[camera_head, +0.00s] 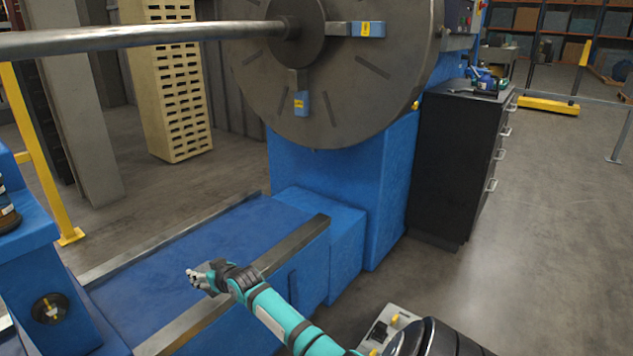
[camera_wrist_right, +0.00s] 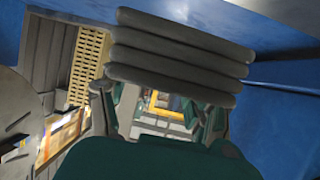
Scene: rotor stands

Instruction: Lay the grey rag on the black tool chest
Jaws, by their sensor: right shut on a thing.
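The grey rag (camera_wrist_right: 178,62) shows in the right wrist view as a folded bundle of thick, rounded layers across the fingers. My right gripper (camera_head: 208,278) is shut on it, and the fingers are partly hidden behind the rag in the wrist view. In the head view the gripper is over the blue machine bed, near its front rail, and the rag is too small to make out clearly. The black tool chest (camera_head: 455,165) stands to the right of the big machine, well beyond and right of the gripper. My left gripper is not in view.
A blue tool (camera_head: 487,82) sits on the chest's top. The large round faceplate (camera_head: 330,75) and a long metal bar (camera_head: 150,38) stand above the blue bed (camera_head: 185,262). Open grey floor (camera_head: 540,230) lies right of the chest.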

